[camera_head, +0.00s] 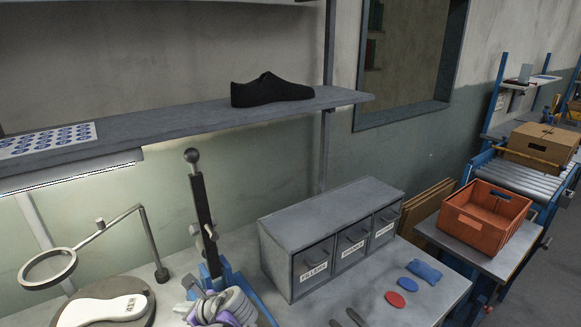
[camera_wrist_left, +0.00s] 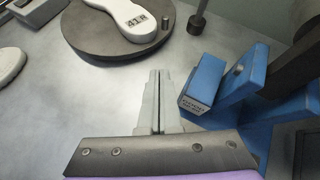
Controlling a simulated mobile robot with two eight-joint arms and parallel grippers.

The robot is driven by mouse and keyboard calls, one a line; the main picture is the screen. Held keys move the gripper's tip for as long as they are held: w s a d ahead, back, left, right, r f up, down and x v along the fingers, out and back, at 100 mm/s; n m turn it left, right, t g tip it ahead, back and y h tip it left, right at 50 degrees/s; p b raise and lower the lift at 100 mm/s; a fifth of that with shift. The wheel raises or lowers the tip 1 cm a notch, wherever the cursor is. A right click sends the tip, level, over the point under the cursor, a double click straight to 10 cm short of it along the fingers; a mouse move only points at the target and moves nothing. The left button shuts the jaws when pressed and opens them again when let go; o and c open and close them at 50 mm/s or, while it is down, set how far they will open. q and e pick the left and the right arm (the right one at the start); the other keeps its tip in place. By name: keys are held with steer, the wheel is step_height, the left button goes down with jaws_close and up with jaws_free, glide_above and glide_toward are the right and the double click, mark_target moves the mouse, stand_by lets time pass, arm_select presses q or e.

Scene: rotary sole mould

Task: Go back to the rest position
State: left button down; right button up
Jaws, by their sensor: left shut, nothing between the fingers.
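My left gripper (camera_wrist_left: 158,76) is shut with nothing between its fingers, above the grey worktop in the left wrist view. In the head view my left gripper (camera_head: 196,290) shows at the bottom, in front of the blue lever stand. A white sole mould (camera_head: 104,312) marked 41 R lies on a dark round turntable (camera_head: 148,292) at the lower left. Mould (camera_wrist_left: 131,14) and turntable (camera_wrist_left: 100,42) also show at the top of the left wrist view, apart from the fingers. My right gripper is not in view.
The blue stand (camera_wrist_left: 224,88) is close right of my fingers; its black lever (camera_head: 203,215) rises upright. A ring magnifier (camera_head: 48,268) stands at the left. A grey drawer unit (camera_head: 325,232), red disc (camera_head: 395,299) and blue pad (camera_head: 426,271) are right. A shoe (camera_head: 270,91) sits on the shelf.

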arm_select(q)
steer(key=s+d+n+h, duration=0.1)
steer(key=s+d+n, duration=0.1)
steer(key=s+n, duration=0.1)
steer(key=s+d+f+n+h, duration=0.1)
steer(key=s+d+n+h, duration=0.1)
steer(key=s+n, duration=0.2)
steer(key=s+d+n+h, duration=0.2)
steer(key=s+n, duration=0.1)
steer(key=s, duration=0.2)
steer(key=shift+s+f+n, duration=0.15)
steer(key=shift+s+n, duration=0.1)
steer(key=shift+n, duration=0.05)
steer(key=s+d+n+h, duration=0.1)
steer(key=s+d+n, duration=0.1)
steer(key=s+n, duration=0.1)
steer(key=s+d+f+n+h, duration=0.1)
steer(key=s+d+n+h, duration=0.1)
steer(key=d+n, duration=0.1)
steer(key=s+d+f+n+h+p, duration=0.1)
steer(key=s+d+n+h, duration=0.1)
steer(key=s+n, duration=0.1)
steer(key=shift+s+d+f+n+t, duration=0.15)
steer(key=shift+s+d+n+t, duration=0.05)
steer(key=shift+s+n+t, duration=0.25)
steer(key=shift+d+n, duration=0.2)
steer(key=shift+n, duration=0.05)
